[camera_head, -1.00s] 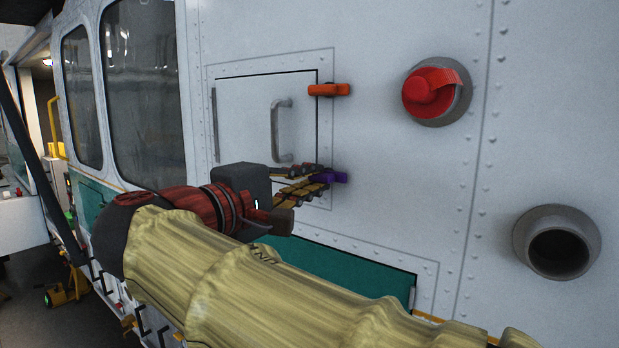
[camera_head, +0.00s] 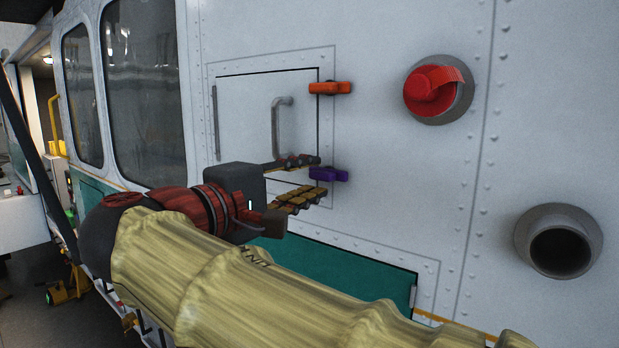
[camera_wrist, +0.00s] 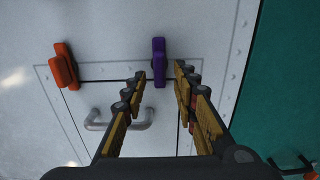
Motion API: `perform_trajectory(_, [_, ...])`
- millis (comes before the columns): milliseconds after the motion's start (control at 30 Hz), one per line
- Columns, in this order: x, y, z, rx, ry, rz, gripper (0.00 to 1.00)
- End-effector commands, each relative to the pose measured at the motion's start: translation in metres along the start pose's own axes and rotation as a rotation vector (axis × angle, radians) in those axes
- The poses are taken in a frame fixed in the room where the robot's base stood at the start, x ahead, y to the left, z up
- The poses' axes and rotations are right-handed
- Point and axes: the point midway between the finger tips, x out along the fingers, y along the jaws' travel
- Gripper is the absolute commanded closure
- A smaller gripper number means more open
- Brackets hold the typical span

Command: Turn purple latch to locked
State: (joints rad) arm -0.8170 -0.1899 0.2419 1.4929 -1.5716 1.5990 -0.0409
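The purple latch (camera_head: 328,174) sits at the lower right edge of a small hatch door (camera_head: 245,120) on the white fuselage. In the head view it lies horizontally, reaching across the door's edge. My gripper (camera_head: 322,176) is open, its fingers apart, with nothing between them. In the wrist view the purple latch (camera_wrist: 159,62) shows just beyond and between the fingertips of my gripper (camera_wrist: 160,70), clear of both. The orange latch (camera_head: 330,88) sits higher on the same door edge, also horizontal, and shows at the left in the wrist view (camera_wrist: 65,66).
A grey handle (camera_head: 279,128) stands out from the hatch door. A red cap in a grey ring (camera_head: 436,92) and a grey open pipe (camera_head: 558,242) project from the wall to the right. A teal panel (camera_head: 350,270) lies below.

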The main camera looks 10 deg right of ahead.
Motion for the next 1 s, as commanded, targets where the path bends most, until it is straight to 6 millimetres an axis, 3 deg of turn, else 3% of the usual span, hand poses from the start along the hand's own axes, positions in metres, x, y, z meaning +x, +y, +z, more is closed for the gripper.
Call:
perform_trajectory(500, [-0.094, -0.001, -0.002, -0.001, 0.004, 0.000, 0.71])
perform_trajectory(700, [-0.108, 0.000, -0.001, 0.000, 0.002, 0.000, 0.71])
perform_trajectory(1000, [-0.109, 0.000, -0.001, 0.000, 0.001, 0.000, 0.71])
